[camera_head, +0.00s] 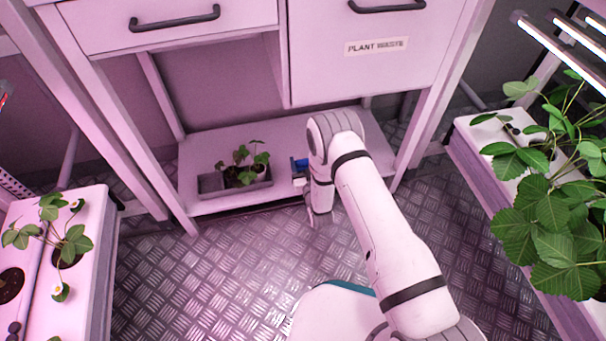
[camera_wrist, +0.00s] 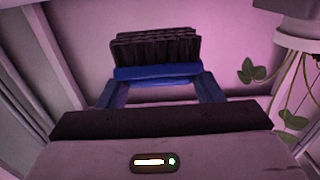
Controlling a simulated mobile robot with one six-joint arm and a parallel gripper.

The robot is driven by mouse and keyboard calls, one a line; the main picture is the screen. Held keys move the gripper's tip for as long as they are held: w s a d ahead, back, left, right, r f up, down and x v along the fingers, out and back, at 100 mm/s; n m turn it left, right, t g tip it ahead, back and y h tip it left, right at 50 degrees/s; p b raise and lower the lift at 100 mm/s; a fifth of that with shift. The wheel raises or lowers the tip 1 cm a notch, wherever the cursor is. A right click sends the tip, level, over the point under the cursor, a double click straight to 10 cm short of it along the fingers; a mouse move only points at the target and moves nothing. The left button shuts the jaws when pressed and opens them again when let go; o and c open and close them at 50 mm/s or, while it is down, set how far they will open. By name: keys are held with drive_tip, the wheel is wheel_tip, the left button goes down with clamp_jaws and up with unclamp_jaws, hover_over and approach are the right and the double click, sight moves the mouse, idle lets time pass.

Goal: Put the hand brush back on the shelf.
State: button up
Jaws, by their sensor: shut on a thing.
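The hand brush (camera_wrist: 157,73) has a blue back and dark bristles. In the wrist view it stands between the two fingertips of my gripper (camera_wrist: 160,92), bristles facing up in the picture. My gripper is shut on it. In the head view a small blue part of the brush (camera_head: 298,164) shows beside my wrist, just above the low shelf (camera_head: 215,206) of the cabinet. My arm hides the rest of the brush there. I cannot tell whether the brush touches the shelf.
A grey tray with small plants (camera_head: 245,190) sits on the shelf left of the brush. Cabinet legs (camera_head: 168,185) frame the shelf. The "PLANT WASTE" drawer (camera_head: 378,70) hangs above. White planters stand left (camera_head: 88,215) and right (camera_head: 480,140). The metal floor in front is clear.

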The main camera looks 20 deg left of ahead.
wheel_tip(320, 180, down, 4)
drive_tip(key=shift+s+a+f+b, duration=0.15)
drive_tip(key=shift+f+b, duration=0.1)
drive_tip(key=shift+b, duration=0.7)
drive_tip(key=shift+r, duration=0.1)
drive_tip(key=o, duration=1)
